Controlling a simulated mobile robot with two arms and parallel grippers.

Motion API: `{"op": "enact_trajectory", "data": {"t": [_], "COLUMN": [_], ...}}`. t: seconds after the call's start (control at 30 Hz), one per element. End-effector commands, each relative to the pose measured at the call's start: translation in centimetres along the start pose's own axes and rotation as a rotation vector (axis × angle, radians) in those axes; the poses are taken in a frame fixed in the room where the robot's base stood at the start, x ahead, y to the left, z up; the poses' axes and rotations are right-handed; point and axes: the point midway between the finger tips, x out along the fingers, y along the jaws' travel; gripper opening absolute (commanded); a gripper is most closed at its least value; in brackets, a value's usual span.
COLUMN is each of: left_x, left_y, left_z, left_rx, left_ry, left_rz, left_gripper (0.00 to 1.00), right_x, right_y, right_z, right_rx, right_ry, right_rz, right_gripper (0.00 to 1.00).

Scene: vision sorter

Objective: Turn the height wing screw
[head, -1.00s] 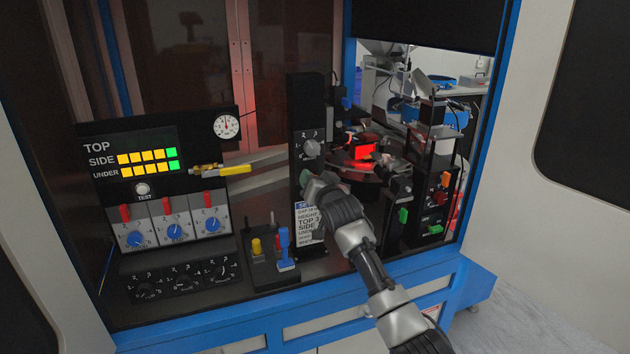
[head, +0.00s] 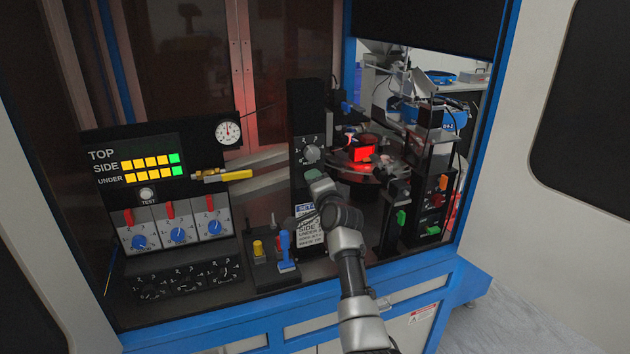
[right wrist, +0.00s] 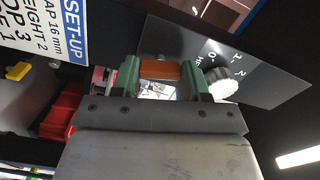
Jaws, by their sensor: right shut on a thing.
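The height dial, a pale round knob (head: 311,154) with a numbered scale, is on the black upright panel (head: 304,110). My right gripper (head: 319,184) is just below the dial in the head view. In the right wrist view its green fingers (right wrist: 160,80) are shut on a copper-brown piece (right wrist: 158,69), which looks like the height wing screw. The fingers hide its ends, and my gripper hides it in the head view. My left gripper is not in view.
A white SET-UP card (head: 309,228) is below my right gripper, partly behind my wrist. A switch block (head: 272,262) with yellow and blue levers stands to the left.

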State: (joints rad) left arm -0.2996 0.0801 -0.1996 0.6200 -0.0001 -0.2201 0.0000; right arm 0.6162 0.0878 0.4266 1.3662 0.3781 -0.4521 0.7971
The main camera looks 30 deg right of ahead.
Motion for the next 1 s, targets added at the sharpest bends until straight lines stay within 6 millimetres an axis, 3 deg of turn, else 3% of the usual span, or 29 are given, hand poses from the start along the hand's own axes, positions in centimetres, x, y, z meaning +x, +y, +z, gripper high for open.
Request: {"op": "enact_trajectory", "data": {"t": [0.4,1.0], "left_x": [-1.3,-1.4], "left_y": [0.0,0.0], "left_z": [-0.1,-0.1], "left_rx": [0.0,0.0], "left_ry": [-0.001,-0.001], "left_rz": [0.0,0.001], "left_gripper": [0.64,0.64], "right_x": [0.0,0.0], "right_y": [-0.1,0.0], "right_z": [-0.1,-0.1], "right_rx": [0.227,0.271], "right_ry": [0.001,0.001], "right_rz": [-0.001,-0.001], "right_gripper": [0.21,0.21]}}
